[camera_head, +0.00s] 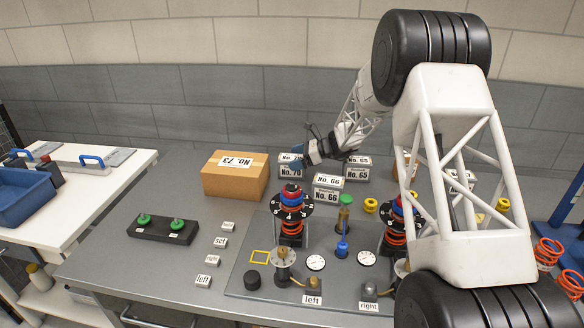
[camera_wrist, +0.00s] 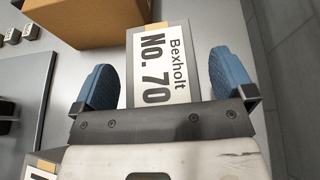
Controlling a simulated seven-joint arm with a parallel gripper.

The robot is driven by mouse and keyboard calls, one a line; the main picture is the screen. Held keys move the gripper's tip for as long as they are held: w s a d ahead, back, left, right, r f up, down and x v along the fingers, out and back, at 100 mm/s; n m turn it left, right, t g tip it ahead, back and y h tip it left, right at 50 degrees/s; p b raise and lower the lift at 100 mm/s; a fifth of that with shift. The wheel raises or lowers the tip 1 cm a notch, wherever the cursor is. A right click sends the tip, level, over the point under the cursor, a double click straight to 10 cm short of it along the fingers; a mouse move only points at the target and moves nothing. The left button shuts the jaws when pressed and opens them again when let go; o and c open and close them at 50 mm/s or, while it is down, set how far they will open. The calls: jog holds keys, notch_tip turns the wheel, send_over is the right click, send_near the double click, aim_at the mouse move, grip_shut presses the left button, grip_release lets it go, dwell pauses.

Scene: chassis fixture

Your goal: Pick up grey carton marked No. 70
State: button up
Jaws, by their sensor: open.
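The grey carton marked No. 70 (camera_head: 290,171) stands toward the back of the bench, right of the brown box, partly hidden by my gripper in the head view. In the wrist view its labelled top (camera_wrist: 160,62) reads "Bexholt No. 70" and lies between the two blue fingertips. My gripper (camera_head: 311,151) is at the carton. It is open, with one finger (camera_wrist: 98,88) on each side and a gap to the label at the right finger. Whether a finger touches the carton is unclear.
A brown box No. 73 (camera_head: 234,178) stands close left of the carton. Carton No. 66 (camera_head: 327,187) stands front right, and carton No. 65 (camera_head: 357,169) to the right. A panel with red-and-black spring posts (camera_head: 290,215) lies in front. Bench space left of the brown box is clear.

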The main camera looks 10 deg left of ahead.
jog(key=shift+c, duration=0.5)
jog(key=c, duration=1)
jog(key=shift+c, duration=0.2)
jog(key=shift+r, duration=0.1)
notch_tip(320, 180, up, 10)
